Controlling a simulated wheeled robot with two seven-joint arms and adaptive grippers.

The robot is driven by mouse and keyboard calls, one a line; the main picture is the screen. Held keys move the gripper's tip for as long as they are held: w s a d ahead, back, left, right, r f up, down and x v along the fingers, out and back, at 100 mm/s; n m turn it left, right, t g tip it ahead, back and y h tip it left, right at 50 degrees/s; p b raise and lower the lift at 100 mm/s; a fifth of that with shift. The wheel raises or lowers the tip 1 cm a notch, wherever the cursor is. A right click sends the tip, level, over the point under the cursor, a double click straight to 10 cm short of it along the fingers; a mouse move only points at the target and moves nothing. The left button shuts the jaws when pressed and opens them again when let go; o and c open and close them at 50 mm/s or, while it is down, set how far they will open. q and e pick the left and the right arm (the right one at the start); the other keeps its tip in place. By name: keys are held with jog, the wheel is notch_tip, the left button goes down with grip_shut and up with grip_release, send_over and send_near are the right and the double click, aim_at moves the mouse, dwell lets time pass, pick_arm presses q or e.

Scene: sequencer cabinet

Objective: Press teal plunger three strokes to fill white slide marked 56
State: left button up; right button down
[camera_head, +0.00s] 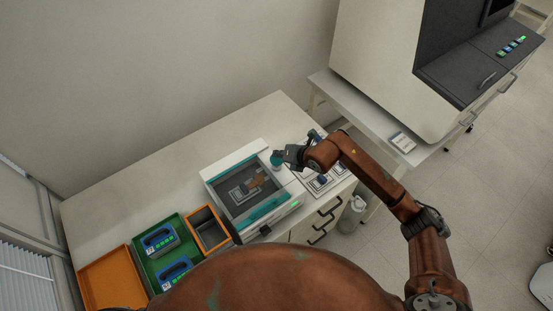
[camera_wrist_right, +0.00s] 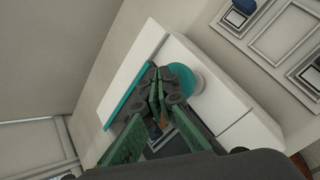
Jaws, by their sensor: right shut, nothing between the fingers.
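The teal plunger (camera_head: 276,160) stands on top of the white machine (camera_head: 287,184) at its back right corner. In the right wrist view the plunger (camera_wrist_right: 181,76) is a round teal cap on a white round base. My right gripper (camera_head: 284,155) is shut and empty, right at the plunger. In the right wrist view its green fingertips (camera_wrist_right: 161,76) overlap the cap's left edge; I cannot tell whether they touch it. A slide holder (camera_head: 243,194) shows through the machine's window, but no number 56 is legible. My left gripper is not in view.
Left of the machine are an empty orange-rimmed bin (camera_head: 208,229), a green tray (camera_head: 146,270) with two blue racks, and an orange tray (camera_head: 104,279). White-framed holders (camera_head: 318,185) lie right of the machine.

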aim_at(278, 159)
jog(key=shift+s+f+b, duration=0.1)
jog(key=shift+f+b, duration=1.05)
jog(key=shift+f, duration=0.5)
dwell(1.3)
jog(key=shift+r, duration=0.1)
jog(key=shift+r+p, duration=1.05)
jog(key=shift+r, duration=0.8)
jog(key=shift+f, duration=0.1)
jog(key=shift+f+b, duration=0.3)
jog(key=shift+b, duration=0.25)
